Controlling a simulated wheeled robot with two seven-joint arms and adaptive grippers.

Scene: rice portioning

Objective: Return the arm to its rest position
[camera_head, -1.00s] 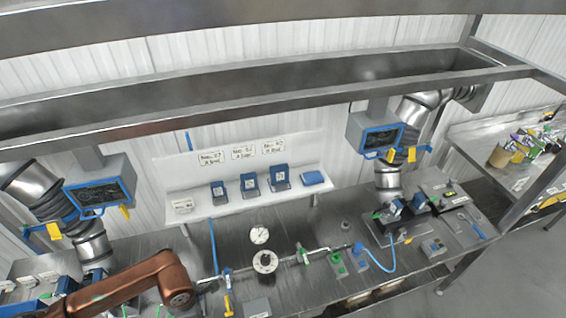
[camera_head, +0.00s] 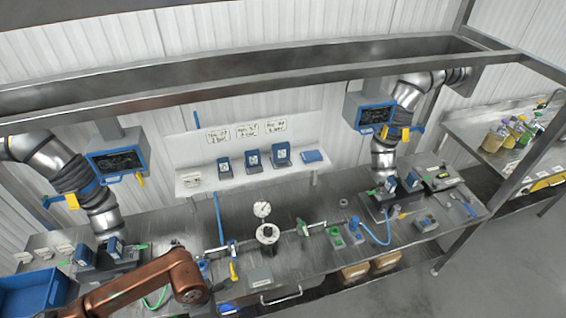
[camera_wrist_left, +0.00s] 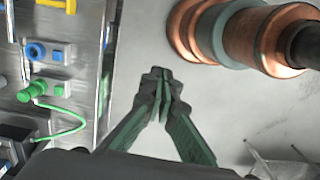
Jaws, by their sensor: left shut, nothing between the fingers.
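My left arm (camera_head: 140,285) is copper-coloured and comes in from the lower left in the head view, in front of the bench (camera_head: 330,270). Its gripper cannot be made out there. In the left wrist view my left gripper (camera_wrist_left: 158,78) has its green-and-dark fingers together, with nothing between them. It is over a plain grey surface, apart from the bench parts on the left. My right gripper is in neither view.
The bench holds a pipe run with a round gauge (camera_head: 262,209) and a blue bin (camera_head: 35,294). Metal beams (camera_head: 300,85) cross above the bench. Open floor (camera_head: 490,270) lies at right.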

